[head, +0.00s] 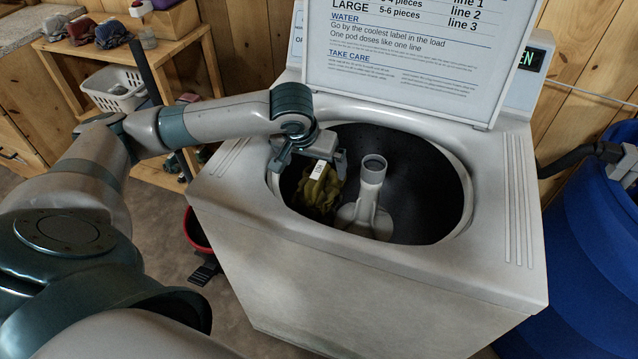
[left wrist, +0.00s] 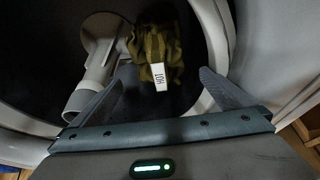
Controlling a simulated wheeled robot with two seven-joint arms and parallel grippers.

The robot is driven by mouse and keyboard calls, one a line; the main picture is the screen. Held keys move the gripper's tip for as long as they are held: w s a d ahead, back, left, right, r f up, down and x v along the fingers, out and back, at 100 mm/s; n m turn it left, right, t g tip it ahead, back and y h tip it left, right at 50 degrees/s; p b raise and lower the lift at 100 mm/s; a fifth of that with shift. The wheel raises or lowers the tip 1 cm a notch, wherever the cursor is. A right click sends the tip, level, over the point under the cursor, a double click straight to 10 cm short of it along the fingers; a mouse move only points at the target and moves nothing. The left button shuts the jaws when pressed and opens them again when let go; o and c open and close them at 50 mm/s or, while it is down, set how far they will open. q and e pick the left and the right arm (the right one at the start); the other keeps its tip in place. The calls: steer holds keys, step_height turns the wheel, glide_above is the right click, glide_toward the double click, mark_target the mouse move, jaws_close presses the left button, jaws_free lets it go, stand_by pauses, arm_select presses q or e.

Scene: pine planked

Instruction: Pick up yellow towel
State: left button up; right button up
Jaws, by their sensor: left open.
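The yellow towel (head: 318,192) is a crumpled olive-yellow cloth inside the open washing machine tub, at the left side of the drum. A white label on it reads "HOT" in the left wrist view, where the towel (left wrist: 155,48) lies ahead of and between the fingers. My left gripper (head: 310,155) is over the left rim of the tub, above the towel. Its fingers are apart and nothing is between the tips in the left wrist view (left wrist: 170,85). The towel's underside is hidden. My right gripper is not in view.
The white washer (head: 350,290) has a raised lid (head: 410,45) behind the opening. A pale agitator (head: 371,185) stands in the tub, right of the towel. A blue barrel (head: 590,240) is at right. A wooden shelf holds folded cloths and a white basket (head: 115,90).

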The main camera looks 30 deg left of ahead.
mark_target(316, 172)
arm_select(q)
steer(key=shift+x, duration=2.05)
steer(key=shift+f, duration=0.1)
steer(key=shift+p+x, duration=0.4)
steer(key=shift+x, duration=2.15)
steer(key=shift+c, duration=0.3)
steer(key=shift+w, duration=0.1)
steer(key=c, duration=0.9)
